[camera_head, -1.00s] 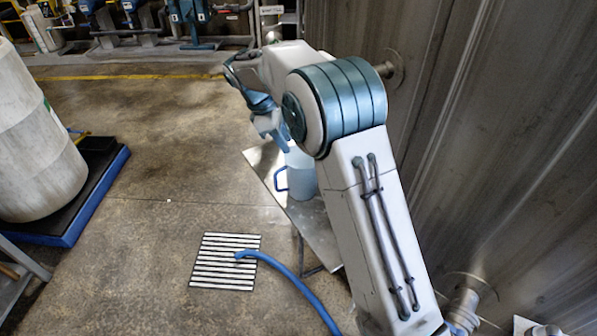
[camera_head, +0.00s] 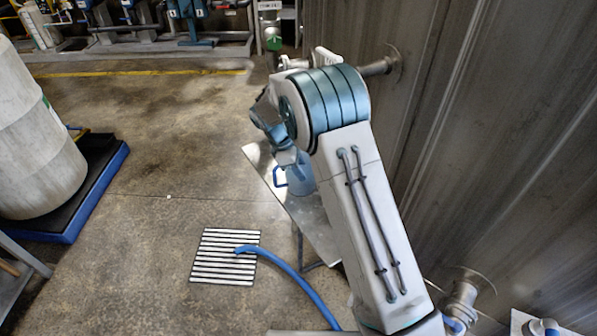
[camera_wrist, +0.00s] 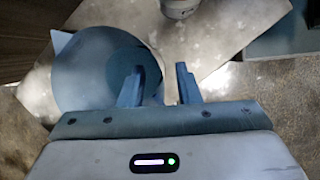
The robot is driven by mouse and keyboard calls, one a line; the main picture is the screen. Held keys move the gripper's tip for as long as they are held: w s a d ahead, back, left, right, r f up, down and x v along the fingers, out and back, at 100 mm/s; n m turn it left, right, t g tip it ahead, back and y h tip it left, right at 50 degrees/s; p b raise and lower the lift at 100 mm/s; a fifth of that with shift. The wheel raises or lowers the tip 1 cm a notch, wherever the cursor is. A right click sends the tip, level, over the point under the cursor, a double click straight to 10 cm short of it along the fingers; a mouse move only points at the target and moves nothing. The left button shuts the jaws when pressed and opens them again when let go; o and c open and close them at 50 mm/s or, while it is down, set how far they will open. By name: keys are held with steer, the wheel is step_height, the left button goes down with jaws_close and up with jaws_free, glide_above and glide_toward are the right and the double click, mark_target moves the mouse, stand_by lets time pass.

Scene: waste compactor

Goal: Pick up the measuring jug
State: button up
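The measuring jug (camera_head: 301,182) is pale blue with a darker blue handle on its left side. It stands upright on a metal shelf (camera_head: 318,225) beside the wall, partly hidden by my arm. In the wrist view the round, open top of the jug (camera_wrist: 85,75) shows from above, with a spout at the left. My gripper (camera_wrist: 160,84) is open and empty. Its left finger overlaps the jug's right part in the picture, and its right finger is beyond the rim. I cannot tell their height over the rim. The head view shows my gripper (camera_head: 288,160) just above the jug; the handle is not clear in the wrist view.
A tall corrugated metal wall (camera_head: 500,130) with pipe fittings stands close on the right. A blue hose (camera_head: 295,280) runs to a floor grate (camera_head: 225,257) left of the shelf. A large white drum (camera_head: 35,140) stands on a blue-edged pallet at the left. The floor between is clear.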

jaws_close()
stand_by(1.4)
